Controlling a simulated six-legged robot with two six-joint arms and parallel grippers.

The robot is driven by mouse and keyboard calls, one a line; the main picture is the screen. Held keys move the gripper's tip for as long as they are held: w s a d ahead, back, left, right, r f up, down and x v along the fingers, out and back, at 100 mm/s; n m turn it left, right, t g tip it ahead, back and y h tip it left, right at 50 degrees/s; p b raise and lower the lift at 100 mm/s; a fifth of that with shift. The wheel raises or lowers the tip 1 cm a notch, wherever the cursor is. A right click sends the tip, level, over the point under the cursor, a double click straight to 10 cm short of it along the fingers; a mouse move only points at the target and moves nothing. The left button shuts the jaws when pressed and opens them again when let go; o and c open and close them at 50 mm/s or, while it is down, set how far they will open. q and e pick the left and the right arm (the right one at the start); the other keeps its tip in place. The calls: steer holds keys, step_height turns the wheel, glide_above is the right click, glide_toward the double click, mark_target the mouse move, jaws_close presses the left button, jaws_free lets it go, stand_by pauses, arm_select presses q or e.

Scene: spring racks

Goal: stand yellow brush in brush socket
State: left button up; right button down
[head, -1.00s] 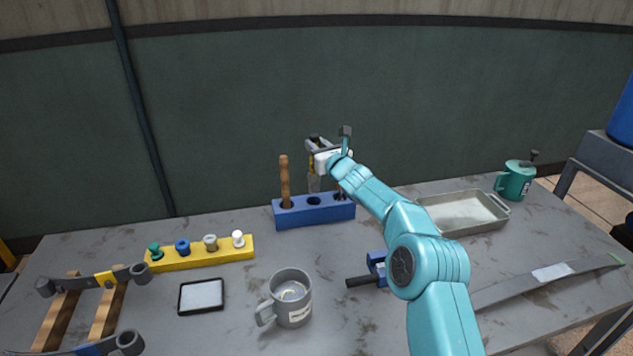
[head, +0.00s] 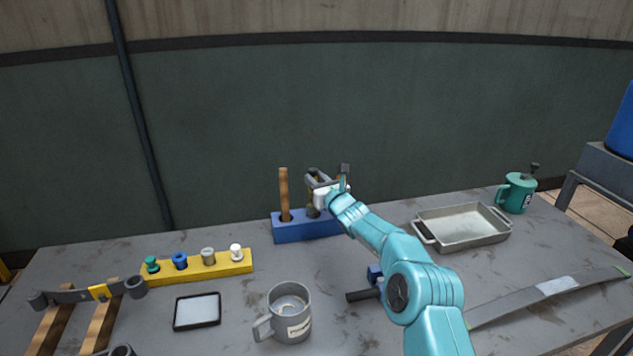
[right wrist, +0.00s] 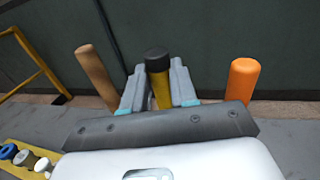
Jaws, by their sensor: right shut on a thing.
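My right gripper (head: 318,181) is shut on the yellow brush, over the blue block of sockets (head: 290,231). In the right wrist view the brush (right wrist: 160,82) stands upright between the two fingers (right wrist: 158,88), its dark cap on top and its yellow handle below. In the head view the brush's grey lower part (head: 313,212) is at the block's middle hole; how deep it sits cannot be told. A brown wooden handle (head: 284,190) stands in the block's left hole. My left gripper is not in view.
An orange handle (right wrist: 242,80) stands right of the brush in the right wrist view. A yellow rack with coloured plugs (head: 215,267), a grey mug (head: 290,312), a metal tray (head: 428,238) and a green can (head: 516,192) are on the table. A dark wall rises behind.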

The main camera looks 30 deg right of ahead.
steer(key=shift+f+b, duration=0.3)
steer(key=shift+b, duration=0.15)
steer(key=c, duration=0.9)
jaws_free()
steer(key=shift+r, duration=0.1)
steer(key=shift+r+p, duration=0.8)
steer(key=shift+p, duration=0.4)
steer(key=s+b, duration=0.1)
steer(key=s+f+b, duration=0.1)
steer(key=s+b, duration=0.1)
steer(key=shift+s, duration=0.2)
steer(key=shift+s+a+r+b, duration=0.15)
steer(key=shift+s+b, duration=0.4)
steer(key=shift+s, duration=1.65)
steer(key=shift+s+a+r+b, duration=0.15)
steer(key=shift+s+b, duration=0.4)
steer(key=shift+s, duration=1.6)
